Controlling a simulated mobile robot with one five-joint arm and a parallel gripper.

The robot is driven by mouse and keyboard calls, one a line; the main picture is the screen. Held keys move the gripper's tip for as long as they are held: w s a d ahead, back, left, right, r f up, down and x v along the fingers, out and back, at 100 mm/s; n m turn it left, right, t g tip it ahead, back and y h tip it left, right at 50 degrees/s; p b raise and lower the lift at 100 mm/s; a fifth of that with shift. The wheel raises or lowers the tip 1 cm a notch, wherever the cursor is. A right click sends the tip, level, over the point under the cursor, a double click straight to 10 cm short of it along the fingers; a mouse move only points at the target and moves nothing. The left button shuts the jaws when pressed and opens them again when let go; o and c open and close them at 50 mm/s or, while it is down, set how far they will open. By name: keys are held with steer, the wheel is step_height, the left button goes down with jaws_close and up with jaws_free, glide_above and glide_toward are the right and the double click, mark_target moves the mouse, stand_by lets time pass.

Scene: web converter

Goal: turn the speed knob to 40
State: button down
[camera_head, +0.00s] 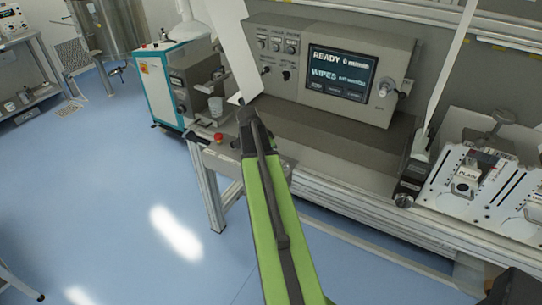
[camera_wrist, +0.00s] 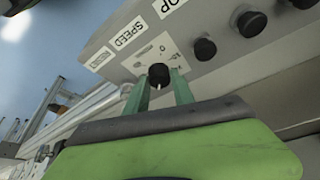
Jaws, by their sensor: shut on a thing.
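The speed knob (camera_wrist: 158,72) is a small round black knob on a pale panel in the wrist view, with a white mark on its lower edge. A scale is printed around it, too small to read, and a "SPEED" label (camera_wrist: 129,33) is close by. The two green fingers of my gripper (camera_wrist: 158,80) are on either side of the knob and shut on it. In the head view my green arm reaches up to the bench front, where my gripper (camera_head: 245,115) is dark and small. The speed knob cannot be made out there.
Other black knobs (camera_wrist: 205,49) sit along the same panel. A grey console (camera_head: 330,60) with a screen (camera_head: 341,73) reading "READY" and "WIPES" stands on the bench. A red button (camera_head: 219,137) is left of my gripper. The blue floor (camera_head: 130,220) at left is mostly clear.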

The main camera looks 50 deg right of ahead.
stand_by(0.3)
steer(key=c, duration=1.1)
jaws_free()
steer(key=p+v, duration=1.6)
steer(key=v, duration=0.1)
steer(key=shift+r, duration=0.25)
steer(key=shift+w, duration=0.1)
